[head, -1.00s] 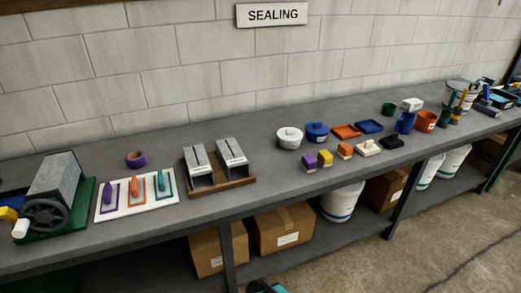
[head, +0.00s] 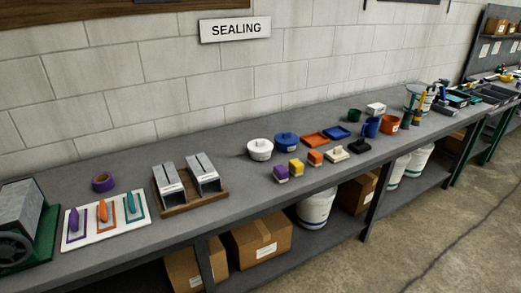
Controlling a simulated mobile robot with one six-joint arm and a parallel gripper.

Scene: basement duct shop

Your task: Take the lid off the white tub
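The white tub (head: 260,150) stands upright on the grey workbench, near the middle of the head view. A white lid with a small knob (head: 260,143) sits on top of it. A blue lidded tub (head: 286,142) stands just to its right. My gripper is not in the head view.
Small purple, yellow and orange-topped blocks (head: 296,169) lie in front of the tubs. Orange and blue trays (head: 314,139) lie to the right. Metal duct pieces on a wooden base (head: 188,187) stand to the left. The grey bench (head: 235,205) is bare between. Boxes (head: 261,240) are underneath.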

